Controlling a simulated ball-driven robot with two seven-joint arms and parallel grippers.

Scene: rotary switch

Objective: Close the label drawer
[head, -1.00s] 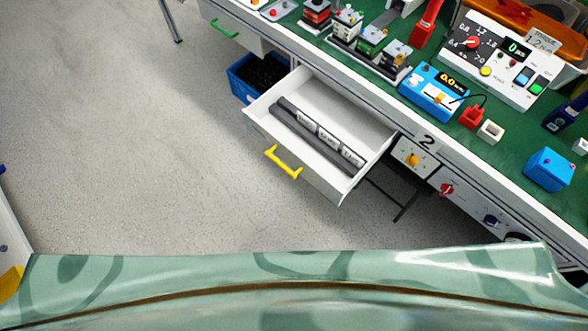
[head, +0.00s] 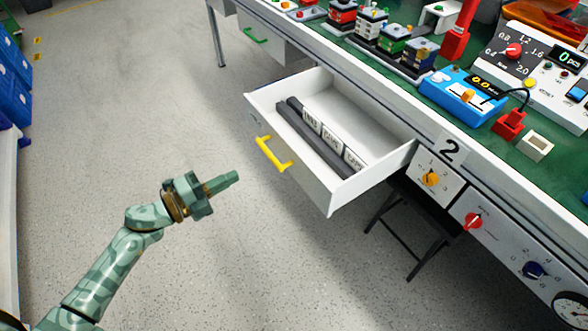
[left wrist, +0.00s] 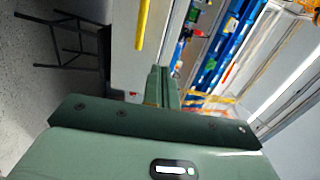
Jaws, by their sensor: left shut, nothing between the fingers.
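The label drawer (head: 352,200) is a white drawer pulled out from under the workbench, with a yellow handle (head: 273,154) on its front. Inside lie dark bars carrying white labels (head: 331,140). My left gripper (head: 232,178) is shut and empty, left of and in front of the drawer front, apart from the handle. In the left wrist view the shut fingers (left wrist: 162,85) point toward the white drawer front, and the yellow handle (left wrist: 142,25) shows to their left. My right gripper is not in view.
The green-topped bench (head: 480,130) carries a blue meter (head: 462,92), a red block and other devices. Below it is a panel with knobs (head: 473,221). A dark stool (head: 415,235) stands under the bench right of the drawer. A closed drawer with a green handle (head: 256,36) is farther back. Floor left of the drawer is clear.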

